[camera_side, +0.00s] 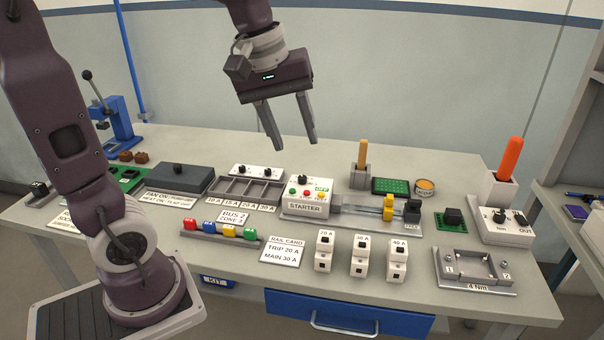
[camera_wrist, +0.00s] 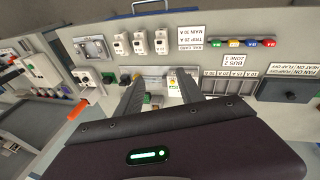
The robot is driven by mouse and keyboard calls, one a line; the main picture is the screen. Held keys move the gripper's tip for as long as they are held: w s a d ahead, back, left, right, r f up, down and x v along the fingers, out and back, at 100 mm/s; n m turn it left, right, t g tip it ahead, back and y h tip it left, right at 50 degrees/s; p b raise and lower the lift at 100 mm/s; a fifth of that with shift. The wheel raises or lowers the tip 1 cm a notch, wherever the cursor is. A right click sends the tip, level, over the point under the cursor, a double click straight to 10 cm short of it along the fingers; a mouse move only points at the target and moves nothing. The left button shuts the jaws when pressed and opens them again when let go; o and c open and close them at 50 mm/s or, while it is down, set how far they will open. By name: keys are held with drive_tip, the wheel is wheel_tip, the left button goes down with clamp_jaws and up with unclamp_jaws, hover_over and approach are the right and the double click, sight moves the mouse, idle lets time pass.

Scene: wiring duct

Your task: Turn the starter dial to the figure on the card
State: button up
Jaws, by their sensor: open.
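The starter is a white box (camera_side: 307,200) labelled STARTER, with a black dial (camera_side: 303,181) on top and red, yellow and green buttons. The dial's setting is too small to read. The rail card (camera_side: 283,250) lies in front and reads TRIP 20 A, MAIN 30 A; it also shows upside down in the wrist view (camera_wrist: 191,36). My gripper (camera_side: 296,144) is open and empty, pointing down, above and apart from the starter. In the wrist view my fingers (camera_wrist: 160,77) are spread, and the right one partly hides the starter box.
A grey slotted tray (camera_side: 246,189) and a box with small knobs stand left of the starter. A clear duct with a yellow clamp (camera_side: 388,207) lies to its right. Breakers (camera_side: 325,250) and coloured blocks (camera_side: 222,231) stand in front. An orange-handled tool (camera_side: 511,159) stands upright at right.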

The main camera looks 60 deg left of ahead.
drive_tip(key=w+a+f+n+g, duration=0.1)
drive_tip(key=w+a+f+n, duration=0.25)
drive_tip(key=w+a, duration=0.2)
drive_tip(key=n+g, duration=0.2)
drive_tip(key=n, duration=0.9)
hover_over(302, 176)
wheel_tip(302, 176, down, 13)
drive_tip(key=shift+f, duration=0.2)
wheel_tip(302, 176, down, 6)
drive_tip(key=shift+d+r, duration=0.1)
drive_tip(key=shift+r, duration=0.05)
drive_tip(key=shift+f, duration=0.45)
clamp_jaws()
